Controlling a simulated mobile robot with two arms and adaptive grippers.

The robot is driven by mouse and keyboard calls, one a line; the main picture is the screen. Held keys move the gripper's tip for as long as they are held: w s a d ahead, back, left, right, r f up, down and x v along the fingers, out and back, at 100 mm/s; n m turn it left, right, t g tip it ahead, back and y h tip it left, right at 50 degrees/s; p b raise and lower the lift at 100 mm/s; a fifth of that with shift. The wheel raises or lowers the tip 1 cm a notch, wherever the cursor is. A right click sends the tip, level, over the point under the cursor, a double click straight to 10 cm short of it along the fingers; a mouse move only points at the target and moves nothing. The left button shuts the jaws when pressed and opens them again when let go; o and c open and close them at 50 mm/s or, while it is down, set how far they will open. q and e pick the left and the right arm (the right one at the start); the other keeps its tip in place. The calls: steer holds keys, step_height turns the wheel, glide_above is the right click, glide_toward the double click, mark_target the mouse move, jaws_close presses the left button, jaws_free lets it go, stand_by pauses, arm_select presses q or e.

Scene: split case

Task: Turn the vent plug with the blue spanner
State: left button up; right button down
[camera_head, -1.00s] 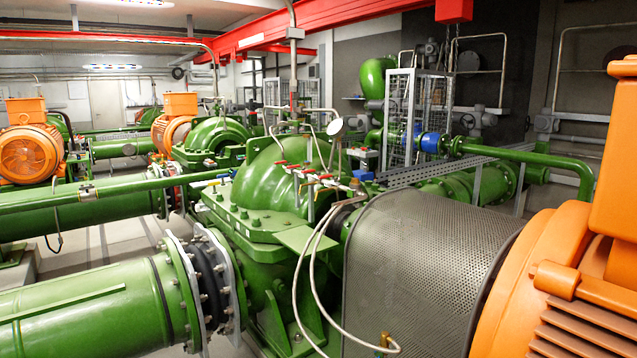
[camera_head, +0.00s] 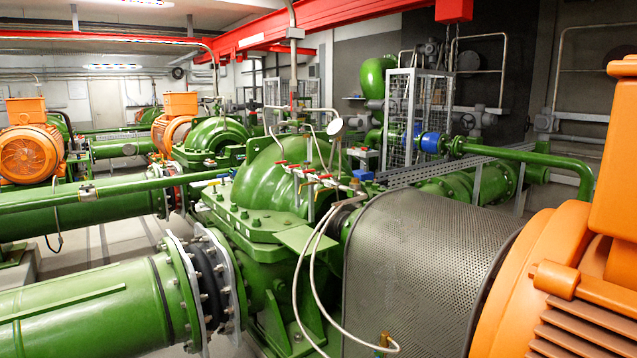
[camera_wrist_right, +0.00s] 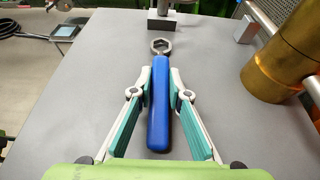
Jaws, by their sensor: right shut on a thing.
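The blue spanner (camera_wrist_right: 159,120) lies lengthwise in the right wrist view, its blue handle toward me and its grey ring end pointing away. My right gripper (camera_wrist_right: 160,82) is shut on the blue handle, one finger on each side. The spanner is over a grey flat surface; whether it touches that surface I cannot tell. The ring end is empty and is just short of a dark block (camera_wrist_right: 162,27) with a pale top at the upper edge. I cannot make out which part is the vent plug. Neither gripper shows in the head view.
A brass cylinder (camera_wrist_right: 284,58) stands at the right in the right wrist view, near a small grey block (camera_wrist_right: 245,29). A device with a screen (camera_wrist_right: 66,31) is at the upper left. The head view shows green pumps (camera_head: 265,205), a mesh guard (camera_head: 420,265) and an orange motor (camera_head: 560,270).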

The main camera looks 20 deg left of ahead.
steer(key=shift+r+p, duration=2.9)
steer(key=shift+r, duration=0.2)
